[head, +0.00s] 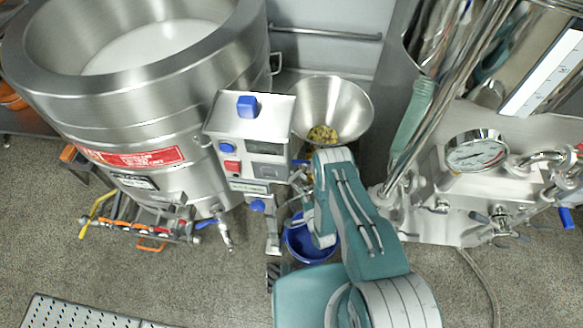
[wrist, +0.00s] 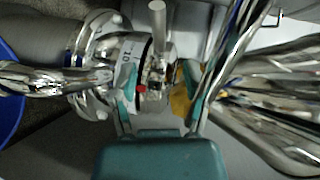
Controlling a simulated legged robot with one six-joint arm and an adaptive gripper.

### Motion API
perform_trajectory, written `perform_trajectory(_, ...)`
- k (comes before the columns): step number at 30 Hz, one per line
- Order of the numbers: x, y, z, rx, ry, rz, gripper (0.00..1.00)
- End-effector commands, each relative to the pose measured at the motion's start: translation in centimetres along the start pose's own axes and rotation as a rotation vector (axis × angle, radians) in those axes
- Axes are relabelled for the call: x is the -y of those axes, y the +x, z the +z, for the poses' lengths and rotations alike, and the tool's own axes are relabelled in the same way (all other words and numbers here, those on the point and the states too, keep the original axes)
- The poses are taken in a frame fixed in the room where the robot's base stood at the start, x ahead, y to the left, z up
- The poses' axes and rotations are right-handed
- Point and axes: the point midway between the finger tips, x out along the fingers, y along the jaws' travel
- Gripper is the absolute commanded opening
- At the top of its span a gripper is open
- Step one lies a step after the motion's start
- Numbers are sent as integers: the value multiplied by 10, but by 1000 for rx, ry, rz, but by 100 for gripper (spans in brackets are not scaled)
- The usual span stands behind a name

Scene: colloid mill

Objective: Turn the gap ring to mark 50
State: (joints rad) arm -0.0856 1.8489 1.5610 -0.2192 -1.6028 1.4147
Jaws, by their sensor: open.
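In the wrist view my gripper (wrist: 160,98) is open, with one teal finger to each side of the mill's neck. The gap ring (wrist: 127,62) is a pale metal band with dark scale marks, partly behind the left finger. A grey rod (wrist: 157,25) stands out beside the ring, beyond the fingertips. A small red mark (wrist: 141,88) shows between the fingers. I cannot tell which number lines up with it, or whether a finger touches the ring. In the head view my arm hides most of the mill below the steel hopper (head: 345,98).
A control box (head: 250,120) with blue and red knobs stands left of the hopper. A blue bucket (head: 305,245) is on the floor beneath. A large steel vessel (head: 150,110) fills the left. Steel pipework with a gauge (head: 477,151) stands at the right.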

Motion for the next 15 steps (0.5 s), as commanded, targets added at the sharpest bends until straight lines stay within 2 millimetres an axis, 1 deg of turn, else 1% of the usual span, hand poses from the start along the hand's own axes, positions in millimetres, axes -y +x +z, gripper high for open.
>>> perform_trajectory(2, -5, -4, 2, 1, 11, -6, 60)
perform_trajectory(5, -5, 2, 2, 1, 12, -11, 60)
perform_trajectory(8, -4, 16, 2, 1, 11, -11, 60)
perform_trajectory(15, -4, 59, 3, 1, 10, -10, 60)
